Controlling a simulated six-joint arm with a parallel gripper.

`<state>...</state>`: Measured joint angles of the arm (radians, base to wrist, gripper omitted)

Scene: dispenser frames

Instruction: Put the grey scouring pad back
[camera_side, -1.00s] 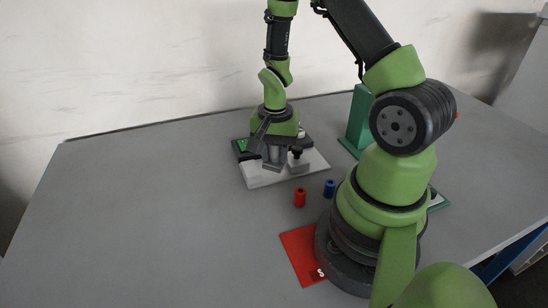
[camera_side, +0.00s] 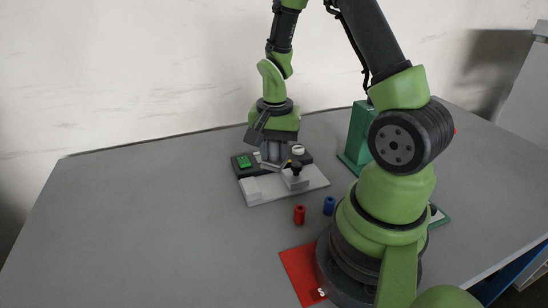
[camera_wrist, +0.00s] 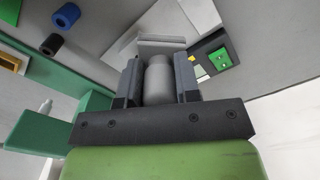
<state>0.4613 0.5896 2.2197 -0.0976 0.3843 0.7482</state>
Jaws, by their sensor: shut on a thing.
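My gripper (camera_wrist: 158,82) is shut on a grey rounded piece (camera_wrist: 160,76), which I take for the grey scouring pad. In the wrist view it stands between the two dark fingers, its lower part hidden by the gripper body. In the side view, my gripper (camera_side: 271,158) points down at the back of the white base plate (camera_side: 268,195), between a dark block with a green square (camera_side: 243,161) and a white round knob (camera_side: 298,150). The held piece cannot be made out clearly there, and I cannot tell whether it touches the plate.
A grey block with a black knob (camera_side: 295,176) and a pale block (camera_side: 251,189) sit on the plate. A red cylinder (camera_side: 299,215) and a blue cylinder (camera_side: 329,205) stand in front. A green stand (camera_side: 359,135) rises to the right. The table's left side is clear.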

